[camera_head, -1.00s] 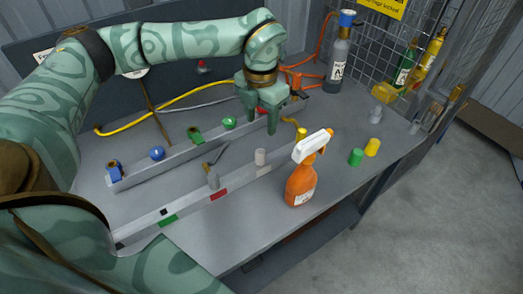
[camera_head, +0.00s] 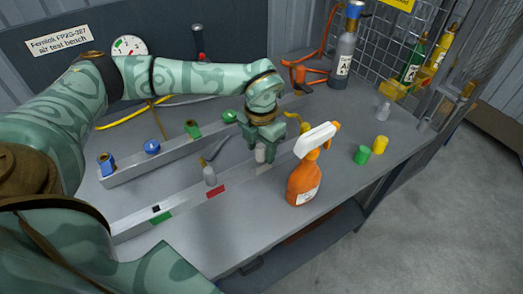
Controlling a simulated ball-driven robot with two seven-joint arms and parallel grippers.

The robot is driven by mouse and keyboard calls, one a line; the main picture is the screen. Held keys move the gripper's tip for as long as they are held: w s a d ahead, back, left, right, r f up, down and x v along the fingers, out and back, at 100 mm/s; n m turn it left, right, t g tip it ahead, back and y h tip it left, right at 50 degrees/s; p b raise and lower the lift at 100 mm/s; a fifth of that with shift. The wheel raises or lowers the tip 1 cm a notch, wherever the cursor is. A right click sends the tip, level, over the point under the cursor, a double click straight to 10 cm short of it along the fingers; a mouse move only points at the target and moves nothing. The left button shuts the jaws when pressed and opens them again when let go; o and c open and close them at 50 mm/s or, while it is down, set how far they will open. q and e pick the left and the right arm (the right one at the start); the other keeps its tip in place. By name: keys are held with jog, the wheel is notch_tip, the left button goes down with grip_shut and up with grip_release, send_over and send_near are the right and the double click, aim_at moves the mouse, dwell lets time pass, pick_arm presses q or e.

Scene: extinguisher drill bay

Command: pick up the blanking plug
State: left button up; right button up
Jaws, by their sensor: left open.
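A pale grey cylindrical plug (camera_head: 261,155), which looks like the blanking plug, stands at the front rail, partly hidden by my left gripper. My left gripper (camera_head: 262,152) points down over it, fingers open around its upper part. I cannot tell whether they touch it. My right gripper is not in view.
An orange spray bottle (camera_head: 303,182) with a white head stands just right of my left gripper. The back rail (camera_head: 130,176) carries blue and green fittings.

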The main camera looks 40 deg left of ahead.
pick_arm(q)
jog(key=c, duration=0.9)
jog(key=shift+c, duration=0.9)
notch_tip(320, 180, up, 10)
jog(key=p, duration=0.3)
jog(key=shift+r, duration=0.1)
